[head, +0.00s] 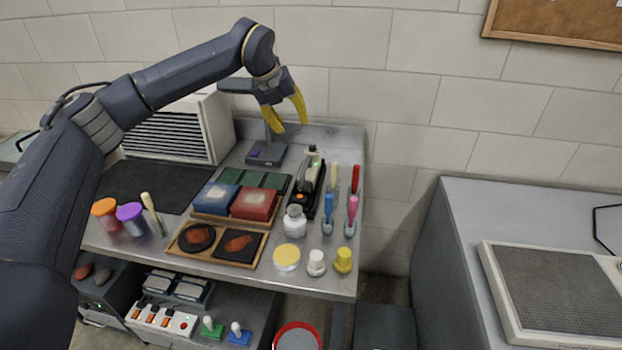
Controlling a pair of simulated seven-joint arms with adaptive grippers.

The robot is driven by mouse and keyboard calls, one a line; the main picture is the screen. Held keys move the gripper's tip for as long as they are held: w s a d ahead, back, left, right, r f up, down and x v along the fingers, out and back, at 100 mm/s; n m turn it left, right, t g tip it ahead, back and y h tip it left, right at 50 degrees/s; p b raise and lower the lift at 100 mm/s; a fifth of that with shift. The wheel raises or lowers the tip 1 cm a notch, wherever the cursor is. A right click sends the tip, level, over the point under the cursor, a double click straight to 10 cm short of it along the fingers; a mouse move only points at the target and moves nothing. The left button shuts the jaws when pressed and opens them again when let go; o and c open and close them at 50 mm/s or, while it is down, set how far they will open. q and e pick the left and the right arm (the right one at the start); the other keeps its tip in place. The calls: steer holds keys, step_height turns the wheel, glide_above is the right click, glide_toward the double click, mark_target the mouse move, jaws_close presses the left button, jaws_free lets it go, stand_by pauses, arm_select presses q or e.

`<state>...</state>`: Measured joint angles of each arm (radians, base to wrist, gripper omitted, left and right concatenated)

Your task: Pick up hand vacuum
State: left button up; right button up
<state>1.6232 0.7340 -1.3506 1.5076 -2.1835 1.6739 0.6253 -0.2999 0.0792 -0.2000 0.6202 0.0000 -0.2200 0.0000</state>
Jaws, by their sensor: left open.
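What looks like the hand vacuum (307,188), a dark and pale device with an orange spot and a green light, lies lengthwise on the grey metal table (350,250), right of the middle. My left gripper (291,122) is open and empty, with yellow fingers pointing down. It hangs above the back of the table, behind and higher than the vacuum, apart from it. My right gripper is not in view.
A small dark device (266,153) sits behind. A block wall (400,80) rises behind the table.

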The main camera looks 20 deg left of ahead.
mark_target(307, 159)
arm_select(q)
steer(key=w+f+m, duration=0.1)
steer(key=w+f, duration=0.1)
steer(key=f, duration=0.3)
steer(key=w+d+f+m, duration=0.1)
steer(key=w+f, duration=0.1)
steer(key=f, duration=0.4)
steer(key=w+d+f+m, duration=0.1)
steer(key=w+f, duration=0.1)
steer(key=f, duration=0.4)
steer(key=shift+w+d+y, duration=0.2)
steer(key=shift+w+y, duration=0.1)
steer(key=shift+w, duration=0.1)
jaws_close()
stand_by(0.4)
